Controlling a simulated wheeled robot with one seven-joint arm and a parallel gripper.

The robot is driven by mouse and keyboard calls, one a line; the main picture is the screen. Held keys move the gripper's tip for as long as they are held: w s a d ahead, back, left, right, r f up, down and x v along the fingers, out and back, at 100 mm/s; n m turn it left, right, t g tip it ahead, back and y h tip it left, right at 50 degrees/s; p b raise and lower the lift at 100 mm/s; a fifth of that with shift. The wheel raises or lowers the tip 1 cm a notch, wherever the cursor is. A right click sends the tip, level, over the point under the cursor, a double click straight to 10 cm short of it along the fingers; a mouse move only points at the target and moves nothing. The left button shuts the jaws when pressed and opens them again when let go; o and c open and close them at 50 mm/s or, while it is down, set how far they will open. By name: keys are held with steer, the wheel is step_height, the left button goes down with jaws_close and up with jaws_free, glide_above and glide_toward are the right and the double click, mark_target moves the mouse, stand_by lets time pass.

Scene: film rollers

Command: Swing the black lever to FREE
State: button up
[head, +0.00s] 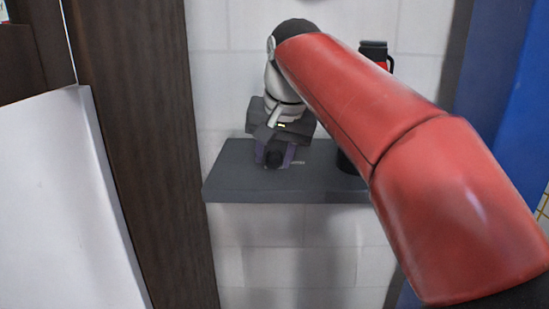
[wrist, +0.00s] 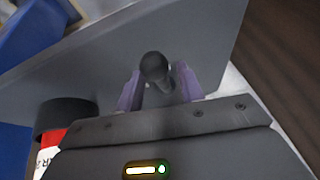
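The black lever (head: 274,158) stands at the front of a dark grey shelf in the head view. Its round knob (wrist: 155,67) and part of its shaft show in the wrist view; its foot is hidden by my gripper. My gripper (wrist: 160,88) has two purple fingers, one on each side of the lever just below the knob. They stand apart, with a narrow gap visible on the left; I cannot tell whether the right finger touches the shaft. In the head view my gripper (head: 276,156) is low over the shelf. Small pale lettering (head: 298,162) right of the lever is too small to read.
The grey shelf (head: 235,187) juts from a white block wall. A black-and-red container (head: 374,50) is partly hidden behind my red arm; a dark cylinder with a red-and-white label (wrist: 66,112) shows in the wrist view. A dark wooden post (head: 140,130) stands left, a blue panel (head: 505,75) right.

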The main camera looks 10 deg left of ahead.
steer(key=shift+f, duration=0.1)
jaws_close()
stand_by(0.4)
steer(key=shift+w+d+r+n+y+p, duration=0.2)
steer(key=shift+w+d+n+y+p, duration=0.1)
steer(key=shift+d+n+p, duration=0.5)
steer(key=n+p, duration=0.1)
steer(key=w+d+n+g+p, duration=0.1)
steer(key=shift+d+n+y+p, duration=0.1)
steer(key=shift+n+y+p, duration=0.2)
steer(key=shift+y+p, duration=0.1)
steer(key=w+d+n+g+p, duration=0.1)
steer(key=n+p, duration=0.1)
steer(key=shift+w+d+n+p, duration=0.1)
steer(key=shift+d+n+p, duration=0.05)
steer(key=shift+n+p, duration=0.25)
steer(key=shift+w+d+f+n+g+y+p, duration=0.15)
steer(key=shift+w+n+g+p, duration=0.1)
steer(key=shift+n+p, duration=0.15)
steer(key=shift+w+d+r+n+g+y+p, duration=0.1)
steer(key=shift+w+n+g+y+p, duration=0.1)
steer(key=shift+n+p, duration=0.15)
steer(key=shift+f, duration=0.1)
